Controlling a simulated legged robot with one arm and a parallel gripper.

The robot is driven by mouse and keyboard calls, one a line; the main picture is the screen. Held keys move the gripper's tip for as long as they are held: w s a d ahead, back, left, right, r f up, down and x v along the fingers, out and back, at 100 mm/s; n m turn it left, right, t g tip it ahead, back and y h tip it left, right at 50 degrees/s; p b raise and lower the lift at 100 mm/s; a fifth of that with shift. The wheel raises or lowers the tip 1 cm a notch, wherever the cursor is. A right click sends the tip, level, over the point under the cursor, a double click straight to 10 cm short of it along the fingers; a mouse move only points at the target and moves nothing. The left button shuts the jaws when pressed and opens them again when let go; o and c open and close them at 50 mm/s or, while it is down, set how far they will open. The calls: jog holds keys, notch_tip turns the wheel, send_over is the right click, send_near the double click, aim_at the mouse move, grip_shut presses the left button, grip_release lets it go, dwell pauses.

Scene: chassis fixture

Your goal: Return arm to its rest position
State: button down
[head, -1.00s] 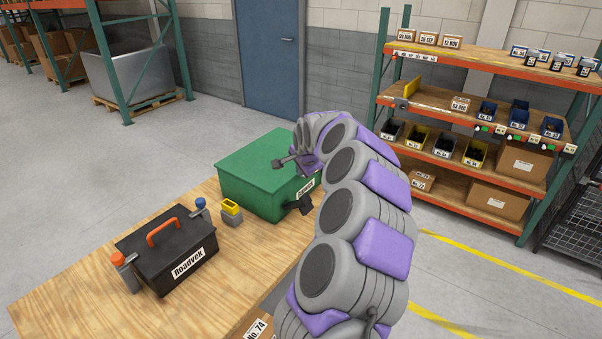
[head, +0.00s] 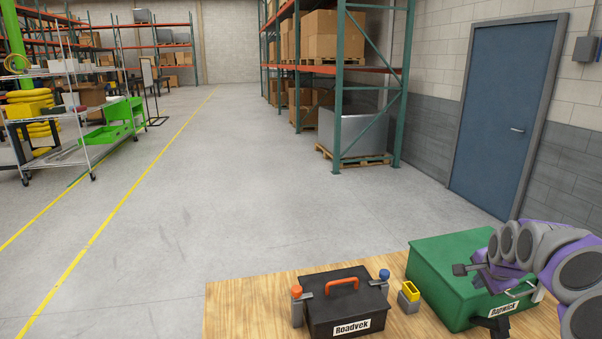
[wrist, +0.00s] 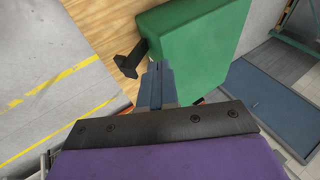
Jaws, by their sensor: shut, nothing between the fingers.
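My gripper (head: 466,269) hangs over the green box (head: 435,285) on the wooden table, at the lower right of the head view. Its fingers are together with nothing between them. In the wrist view the narrow grey fingers (wrist: 155,85) point toward the green box (wrist: 205,35), and a black clamp-like part (wrist: 130,62) shows just left of them. My purple and grey arm (head: 535,250) bends in from the right edge; its lower links are out of view.
On the wooden table (head: 240,305) stand a black toolbox (head: 345,308) with an orange handle and a small yellow-and-grey block (head: 410,296). A blue door (head: 500,110) is behind. Open grey floor (head: 210,200) lies beyond the table, with a wheeled cart (head: 80,140) at left.

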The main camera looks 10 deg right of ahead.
jog(key=s+a+r+n+g+y, duration=0.1)
jog(key=s+a+n, duration=0.2)
jog(key=a, duration=0.6)
jog(key=s+a+n+g+y, duration=0.15)
jog(key=a+n, duration=0.25)
jog(key=a, duration=0.6)
jog(key=s+a+r+n+y, duration=0.1)
jog(key=s+a+n, duration=0.2)
jog(key=a, duration=0.6)
jog(key=s+a+f+n+g, duration=0.2)
jog(key=s+a+n, duration=0.2)
jog(key=s, duration=0.9)
jog(key=s+a+f+n+g, duration=0.3)
jog(key=s+a, duration=0.4)
jog(key=s, duration=0.6)
jog(key=shift+s+a+n+h, duration=0.2)
jog(key=shift+a+n+h, duration=0.15)
jog(key=shift+a+n, duration=0.05)
